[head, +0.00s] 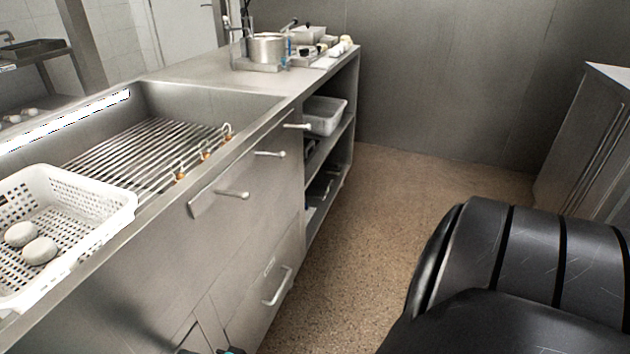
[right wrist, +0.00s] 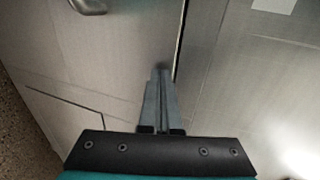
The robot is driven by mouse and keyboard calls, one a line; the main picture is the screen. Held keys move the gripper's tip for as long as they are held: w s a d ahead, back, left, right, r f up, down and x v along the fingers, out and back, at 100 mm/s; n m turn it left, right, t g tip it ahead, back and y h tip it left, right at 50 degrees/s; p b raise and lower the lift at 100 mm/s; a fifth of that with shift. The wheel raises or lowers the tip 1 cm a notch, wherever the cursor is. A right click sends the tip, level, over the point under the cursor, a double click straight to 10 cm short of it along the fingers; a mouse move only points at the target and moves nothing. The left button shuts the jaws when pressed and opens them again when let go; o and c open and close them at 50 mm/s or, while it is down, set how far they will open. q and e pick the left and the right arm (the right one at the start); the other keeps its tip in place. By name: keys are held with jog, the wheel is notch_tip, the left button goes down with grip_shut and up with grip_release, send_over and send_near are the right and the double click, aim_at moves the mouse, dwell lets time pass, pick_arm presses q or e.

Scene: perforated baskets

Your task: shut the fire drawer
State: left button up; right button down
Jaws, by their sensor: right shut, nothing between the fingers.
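The steel counter front in the head view holds a long drawer-like front (head: 245,178) with bar handles, below the grill. Its left end seems to stand slightly proud of the counter face; I cannot tell how far it is open, or whether it is the fire drawer. A lower front (head: 262,300) has a bar handle (head: 278,287). My right gripper (right wrist: 160,75) is shut and empty in the right wrist view. Its fingertips are close to a steel panel (right wrist: 110,60), beside a dark vertical gap; contact is unclear. My left gripper is not in view.
A white perforated basket (head: 105,190) with two pale round items sits on the counter's left. A grill (head: 140,155) is set into the top, with several hooks along its front edge. A pot (head: 267,48) stands further back. The speckled floor (head: 370,220) is clear at centre.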

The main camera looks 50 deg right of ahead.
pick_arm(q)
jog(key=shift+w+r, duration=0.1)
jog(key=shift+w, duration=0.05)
pick_arm(e)
jog(key=shift+w+a+r, duration=0.1)
jog(key=shift+w+a, duration=0.05)
jog(key=shift+w, duration=0.25)
jog(key=shift+w+a+r, duration=0.1)
